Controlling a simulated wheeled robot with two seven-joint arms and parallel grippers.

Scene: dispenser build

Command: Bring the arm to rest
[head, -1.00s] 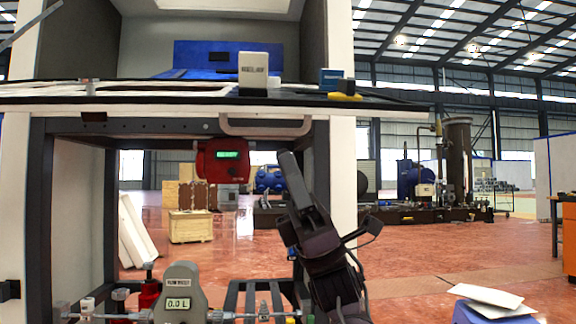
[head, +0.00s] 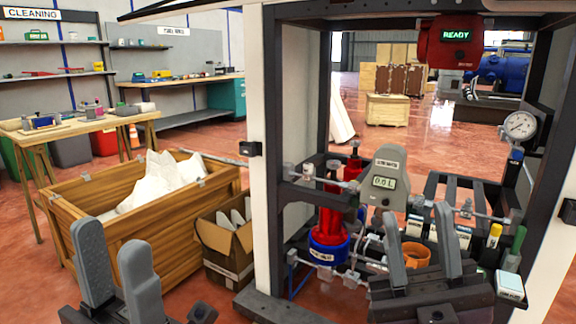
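My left gripper (head: 113,236) is at the lower left of the head view, in front of the wooden crate (head: 165,215). Its two grey fingers point up, stand apart and hold nothing. My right gripper (head: 417,217) is at the lower right, in front of the dispenser frame's (head: 267,150) lower bay. Its fingers also point up with a wide gap. An orange ring-shaped part (head: 416,252) shows through that gap; it seems to lie behind the fingers. Most of both arms is out of view.
The bay holds a grey flow meter (head: 385,182), a red cylinder with a blue base (head: 328,245), pipes and a pressure gauge (head: 520,126). A red unit reading READY (head: 455,45) hangs above. A cardboard box (head: 226,240) stands beside the crate. Workbenches line the back left.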

